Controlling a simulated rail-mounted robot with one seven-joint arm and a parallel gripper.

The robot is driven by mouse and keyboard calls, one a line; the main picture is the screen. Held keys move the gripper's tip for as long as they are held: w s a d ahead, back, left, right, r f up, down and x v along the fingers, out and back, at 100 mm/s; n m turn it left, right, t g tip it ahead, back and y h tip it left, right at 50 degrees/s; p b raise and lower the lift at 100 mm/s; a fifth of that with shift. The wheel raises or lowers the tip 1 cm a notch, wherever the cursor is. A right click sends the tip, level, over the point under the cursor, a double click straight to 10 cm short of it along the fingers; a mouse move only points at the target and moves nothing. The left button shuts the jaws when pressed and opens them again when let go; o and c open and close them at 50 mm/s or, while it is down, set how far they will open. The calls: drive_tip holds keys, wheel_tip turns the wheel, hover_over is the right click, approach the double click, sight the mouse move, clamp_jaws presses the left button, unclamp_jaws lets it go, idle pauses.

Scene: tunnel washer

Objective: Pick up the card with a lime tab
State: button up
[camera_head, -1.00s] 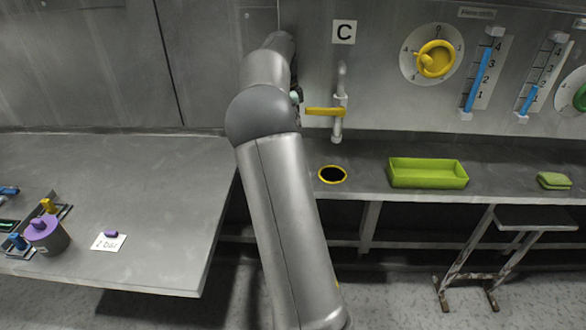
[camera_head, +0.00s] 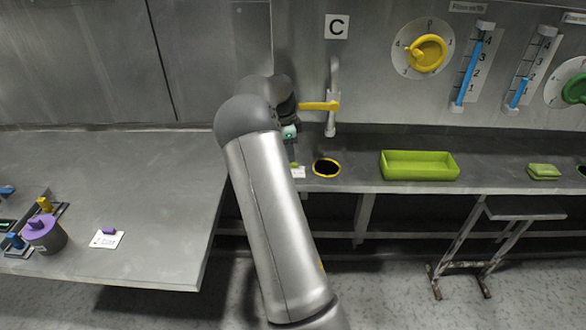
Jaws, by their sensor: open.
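A small white card (camera_head: 298,173) with a lime tab (camera_head: 294,166) lies on the back counter, left of the yellow-rimmed hole. My arm covers its left part. My gripper (camera_head: 290,132) is just above and behind the card in the picture, apart from it, and mostly hidden by my own arm. It is open, and I see nothing held. Another white card (camera_head: 107,240) with a purple tab lies on the left table.
A yellow-rimmed hole (camera_head: 326,168), a lime tray (camera_head: 420,166) and a green pad (camera_head: 543,172) are on the back counter. A pipe with a yellow lever (camera_head: 319,106) stands close right of my gripper. A purple-lidded pot (camera_head: 42,233) stands on the left table.

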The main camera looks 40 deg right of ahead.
drive_tip(key=f, duration=0.1)
drive_tip(key=f+p, duration=0.1)
drive_tip(key=f, duration=0.3)
drive_tip(key=shift+s+d, duration=0.1)
drive_tip(key=shift+d, duration=0.2)
drive_tip(key=shift+r, duration=0.1)
clamp_jaws()
